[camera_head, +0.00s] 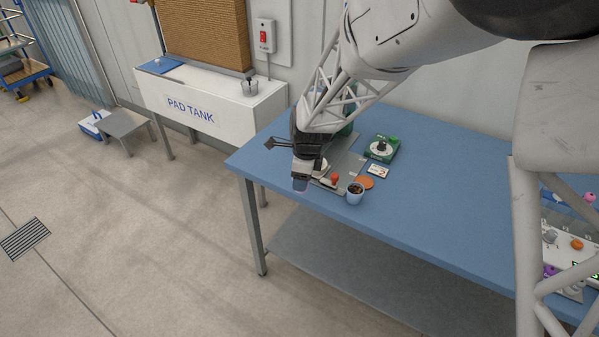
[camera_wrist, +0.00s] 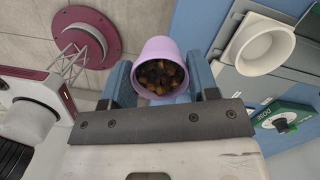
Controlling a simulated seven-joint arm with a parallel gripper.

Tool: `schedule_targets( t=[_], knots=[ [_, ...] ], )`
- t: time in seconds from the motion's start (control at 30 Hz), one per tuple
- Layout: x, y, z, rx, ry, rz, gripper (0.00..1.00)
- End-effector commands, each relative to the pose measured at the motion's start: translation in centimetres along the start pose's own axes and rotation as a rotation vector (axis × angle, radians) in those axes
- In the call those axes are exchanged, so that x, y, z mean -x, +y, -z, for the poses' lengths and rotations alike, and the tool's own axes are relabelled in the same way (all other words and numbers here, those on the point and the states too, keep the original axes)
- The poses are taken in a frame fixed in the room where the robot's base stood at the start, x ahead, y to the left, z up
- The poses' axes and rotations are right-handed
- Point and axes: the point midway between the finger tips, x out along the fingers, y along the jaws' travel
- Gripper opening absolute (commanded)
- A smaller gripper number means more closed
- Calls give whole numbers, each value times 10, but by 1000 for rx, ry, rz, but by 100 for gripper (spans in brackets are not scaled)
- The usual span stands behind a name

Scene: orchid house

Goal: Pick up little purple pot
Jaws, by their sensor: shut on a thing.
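The little purple pot (camera_wrist: 158,48) is between the two blue fingers of my gripper (camera_wrist: 157,82) in the wrist view. Its mouth faces the camera and shows brown, chunky bark-like filling. The fingers are shut on its sides. In the head view my gripper (camera_head: 301,180) is at the left end of the blue table, and the pot is mostly hidden there. How far the pot is above the tabletop is hard to tell.
A white cup-like thing (camera_wrist: 264,48) shows at right in the wrist view. The table's front is clear.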

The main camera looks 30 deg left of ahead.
Motion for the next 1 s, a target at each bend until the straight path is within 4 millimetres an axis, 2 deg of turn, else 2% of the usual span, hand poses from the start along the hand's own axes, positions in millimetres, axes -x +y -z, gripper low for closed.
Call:
schedule_targets(
  t=[0.77,1.0],
  knots=[
    [1,2,2,0,0,1,32],
    [8,6,18,-2,-1,3,32]
  ],
)
